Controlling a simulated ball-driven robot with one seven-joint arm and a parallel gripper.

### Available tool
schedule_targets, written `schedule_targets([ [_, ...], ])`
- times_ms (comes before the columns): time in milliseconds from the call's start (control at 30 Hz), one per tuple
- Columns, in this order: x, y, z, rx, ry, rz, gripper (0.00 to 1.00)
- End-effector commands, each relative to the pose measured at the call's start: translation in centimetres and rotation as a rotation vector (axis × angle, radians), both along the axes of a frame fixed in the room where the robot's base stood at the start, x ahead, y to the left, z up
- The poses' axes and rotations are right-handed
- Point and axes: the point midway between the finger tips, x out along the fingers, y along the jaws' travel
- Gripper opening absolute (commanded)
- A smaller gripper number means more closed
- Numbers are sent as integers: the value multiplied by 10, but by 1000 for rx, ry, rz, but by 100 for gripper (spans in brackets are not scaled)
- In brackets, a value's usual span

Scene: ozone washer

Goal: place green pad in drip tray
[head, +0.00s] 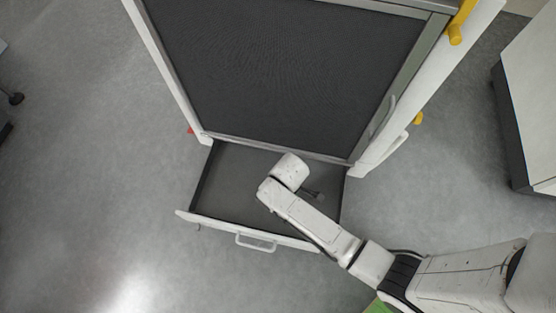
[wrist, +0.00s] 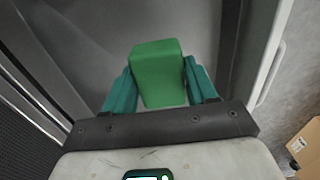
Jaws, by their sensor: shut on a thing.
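The green pad (wrist: 160,72) is a small block held between the two teal fingers of my gripper (wrist: 160,80) in the wrist view. The gripper is shut on it. The drip tray (head: 227,180) looks to be the dark grey, pulled-out drawer with a white front under the large machine. My arm's end is over the tray in the head view and hides part of it; the pad is not visible there. In the wrist view the grey tray floor (wrist: 100,25) lies beyond the pad. I cannot tell whether the pad touches it.
The washer (head: 285,75), with a dark panel, stands directly behind the tray. The tray's white front has a handle (head: 256,244). A pale cabinet (head: 530,100) is at right. A cardboard box (wrist: 305,148) shows in the wrist view. The floor left of the tray is clear.

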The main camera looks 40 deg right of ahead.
Motion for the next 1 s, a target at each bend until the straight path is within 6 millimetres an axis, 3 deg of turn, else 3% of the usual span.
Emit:
schedule_targets([
  [33,8,-1,-18,0,2,-1,28],
  [100,17,-2,-30,0,2,0,28],
  [467,39,-4,-53,0,2,0,28],
  [700,44,-4,-85,0,4,0,28],
  [1000,44,-4,-86,0,2,0,28],
])
